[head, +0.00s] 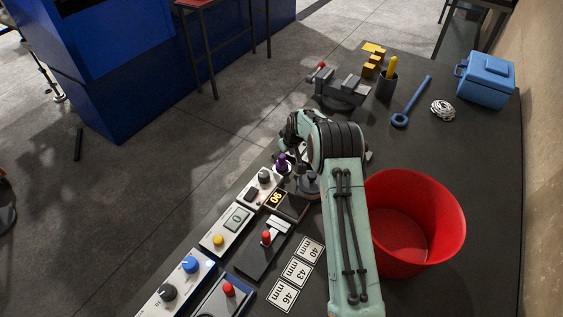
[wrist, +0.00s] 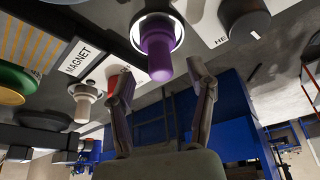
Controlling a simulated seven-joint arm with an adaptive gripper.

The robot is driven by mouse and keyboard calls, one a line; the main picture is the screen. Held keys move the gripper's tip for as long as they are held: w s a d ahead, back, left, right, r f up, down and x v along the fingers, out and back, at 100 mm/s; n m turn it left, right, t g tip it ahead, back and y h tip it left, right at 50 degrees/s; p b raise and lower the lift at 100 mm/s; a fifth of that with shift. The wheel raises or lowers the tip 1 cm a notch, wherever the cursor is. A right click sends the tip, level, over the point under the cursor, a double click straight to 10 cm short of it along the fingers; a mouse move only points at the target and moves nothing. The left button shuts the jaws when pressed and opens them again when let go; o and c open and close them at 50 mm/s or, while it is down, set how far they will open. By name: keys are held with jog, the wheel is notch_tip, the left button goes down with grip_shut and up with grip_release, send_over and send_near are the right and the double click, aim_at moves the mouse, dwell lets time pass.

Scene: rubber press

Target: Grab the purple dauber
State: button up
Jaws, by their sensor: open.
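The purple dauber (head: 282,162) stands upright by the row of panels, just left of my arm in the head view. In the wrist view the purple dauber (wrist: 156,48) sits in a bright white ring, its end pointing toward my gripper. My gripper (wrist: 159,70) is open, with one finger to each side of the dauber's near end. I cannot tell whether either finger touches it. In the head view my wrist and arm hide most of the gripper.
A white MAGNET panel (wrist: 82,58) with a pale knob (wrist: 86,98) is close to the left finger. A dark knob (wrist: 243,18) is on the right. A red bucket (head: 440,205) stands right of my arm. A vise (head: 340,88) and blue cooler (head: 487,82) stand farther back.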

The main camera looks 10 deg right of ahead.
jog(key=shift+x, duration=1.35)
grip_shut()
